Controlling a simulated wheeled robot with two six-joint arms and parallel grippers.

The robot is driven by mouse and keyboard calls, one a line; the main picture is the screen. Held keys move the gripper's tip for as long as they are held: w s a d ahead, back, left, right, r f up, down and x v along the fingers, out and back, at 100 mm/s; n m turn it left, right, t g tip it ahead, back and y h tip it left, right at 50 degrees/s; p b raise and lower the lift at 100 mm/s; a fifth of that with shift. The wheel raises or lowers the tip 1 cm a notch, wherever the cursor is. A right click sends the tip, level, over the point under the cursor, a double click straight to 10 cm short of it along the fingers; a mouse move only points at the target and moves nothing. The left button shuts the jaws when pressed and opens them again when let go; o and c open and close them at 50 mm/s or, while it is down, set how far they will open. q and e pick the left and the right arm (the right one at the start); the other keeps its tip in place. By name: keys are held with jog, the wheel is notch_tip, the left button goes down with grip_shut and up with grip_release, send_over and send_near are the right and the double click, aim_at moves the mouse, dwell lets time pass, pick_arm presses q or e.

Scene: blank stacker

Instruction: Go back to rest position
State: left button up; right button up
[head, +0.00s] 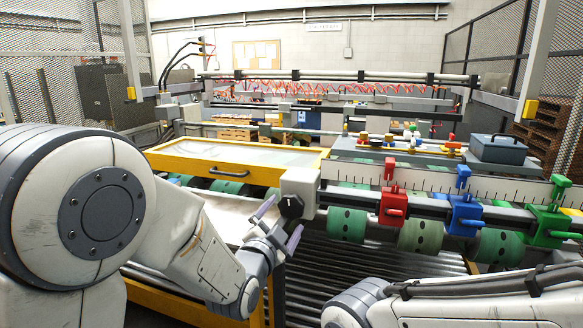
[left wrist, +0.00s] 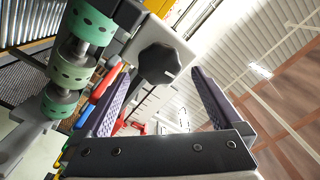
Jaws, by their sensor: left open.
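My left gripper (head: 280,222) is open, its two purple-grey fingers spread just below and in front of a black knob (head: 292,206). The knob sits on the end of a light grey box (head: 302,183) at the left end of the ruled rail. In the left wrist view the knob (left wrist: 158,63) shows between the open fingers (left wrist: 158,80), with a gap on both sides; nothing is held. My left arm fills the left of the head view. My right arm lies low at the bottom right; its gripper is outside the picture.
Red (head: 393,206), blue (head: 464,214) and green (head: 545,229) clamps sit along the rail, above green rollers (head: 421,236). A yellow-framed guard (head: 236,160) with a handle stands behind the left gripper. A blue toolbox (head: 497,149) rests at the back right. Dark conveyor rollers (head: 330,290) lie below.

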aim_at(289, 207)
pick_arm(q)
jog(key=shift+n, duration=0.3)
jog(key=p+x, duration=0.1)
jog(key=x, duration=0.2)
jog(key=p+x, duration=0.2)
jog(key=x, duration=0.1)
jog(key=shift+r, duration=0.25)
jog(key=n+p, duration=0.8)
jog(key=p, duration=0.1)
jog(key=shift+a+n, duration=0.1)
jog(key=shift+n, duration=0.3)
jog(key=p+v, duration=0.1)
jog(key=v, duration=0.9)
jog(key=shift+f, duration=0.25)
